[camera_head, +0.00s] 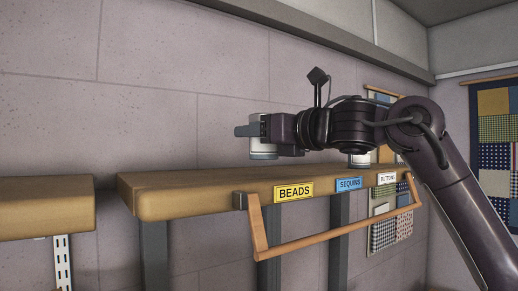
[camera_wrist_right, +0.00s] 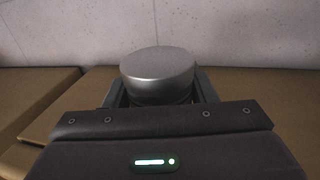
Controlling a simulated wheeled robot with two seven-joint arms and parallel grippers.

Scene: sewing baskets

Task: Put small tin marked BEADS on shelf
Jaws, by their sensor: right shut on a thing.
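My right gripper (camera_head: 257,131) is shut on a small round tin (camera_head: 263,152). The tin is pale with a grey-blue lower edge in the head view. In the right wrist view its smooth grey metal top (camera_wrist_right: 158,66) shows between the fingers. No marking on the tin can be read. The tin is held upright over the wooden shelf (camera_head: 180,190), behind the yellow BEADS label (camera_head: 293,192) and a little to its left. A narrow gap seems to show under it. My left gripper is not in view.
The shelf edge also bears a blue SEQUINS label (camera_head: 348,184) and a white BUTTONS label (camera_head: 387,178). A wooden rail (camera_head: 330,237) juts out in front. A second shelf (camera_head: 45,203) stands left, across a gap. The shelf's left end is bare.

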